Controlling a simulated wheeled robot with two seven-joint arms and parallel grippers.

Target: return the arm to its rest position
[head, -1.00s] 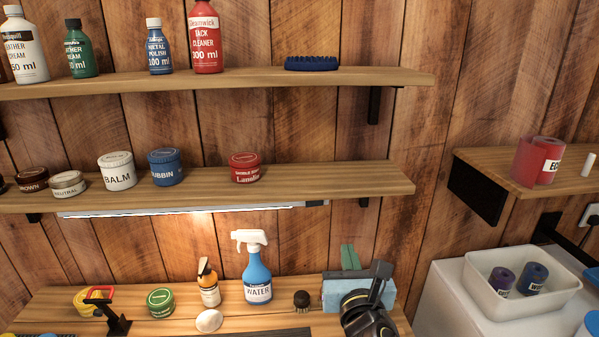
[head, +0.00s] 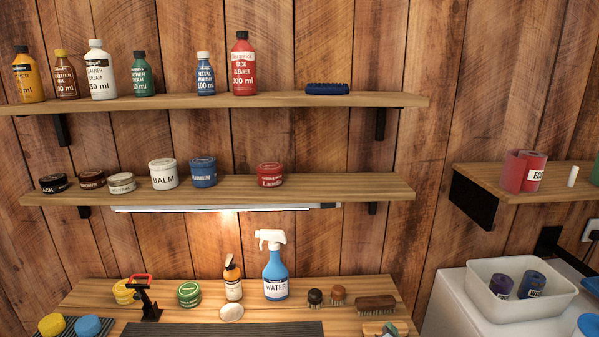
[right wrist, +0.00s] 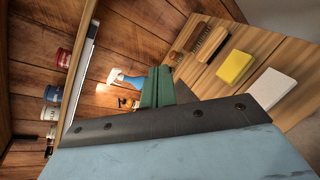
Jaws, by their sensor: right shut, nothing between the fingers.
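Most of the right arm is outside the head view. My left gripper is not in view.
The wooden bench (head: 353,287) holds a blue spray bottle (head: 275,275), brushes (head: 375,304) and tins. The right wrist view shows a yellow sponge (right wrist: 235,67) and a white block (right wrist: 272,88). Shelves (head: 330,187) hang above. A white bin (head: 527,309) stands at right.

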